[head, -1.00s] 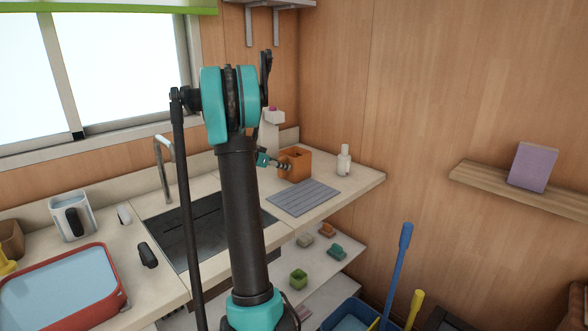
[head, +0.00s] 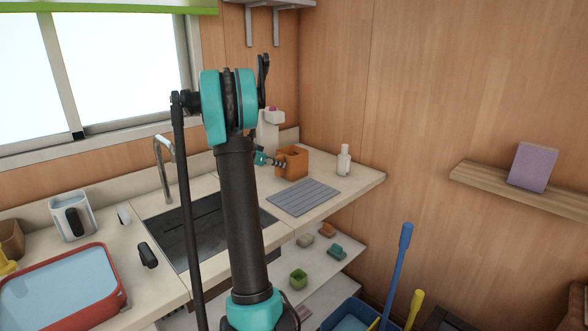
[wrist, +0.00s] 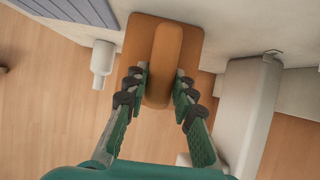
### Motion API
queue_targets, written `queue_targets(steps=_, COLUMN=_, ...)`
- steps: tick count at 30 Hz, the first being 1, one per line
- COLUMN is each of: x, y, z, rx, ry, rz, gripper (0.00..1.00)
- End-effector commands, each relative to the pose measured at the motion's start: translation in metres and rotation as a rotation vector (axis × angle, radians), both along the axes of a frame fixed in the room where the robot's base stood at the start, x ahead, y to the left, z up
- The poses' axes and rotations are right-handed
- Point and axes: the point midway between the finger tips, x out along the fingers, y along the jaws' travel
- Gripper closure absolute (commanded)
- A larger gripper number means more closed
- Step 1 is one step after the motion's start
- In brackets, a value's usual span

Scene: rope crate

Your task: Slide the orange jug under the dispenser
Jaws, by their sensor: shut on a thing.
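The orange jug (head: 294,160) stands upright on the counter near the back corner. It shows from above in the wrist view (wrist: 190,40), with its handle (wrist: 166,62) toward me. My gripper (wrist: 161,75) has its two fingers on either side of the handle and is shut on it. In the head view my gripper (head: 279,162) is small, at the jug's left side, partly behind my arm. The pale dispenser (head: 271,120) stands at the back, behind and left of the jug, with a pink top. It shows right of the jug in the wrist view (wrist: 246,110).
A grey ribbed mat (head: 303,197) lies in front of the jug. A white bottle (head: 344,160) stands to the right. The sink (head: 195,230) and tap (head: 163,165) are to the left. A red tub (head: 118,302) sits at the front left.

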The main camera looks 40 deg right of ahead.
Motion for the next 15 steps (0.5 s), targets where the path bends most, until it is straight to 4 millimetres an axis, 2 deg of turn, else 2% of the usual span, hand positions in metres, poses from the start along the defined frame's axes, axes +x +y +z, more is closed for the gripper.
queue_targets(steps=15, x=0.039, y=0.0, z=0.0, rx=0.0, ry=-0.001, rz=0.002, gripper=1.0)
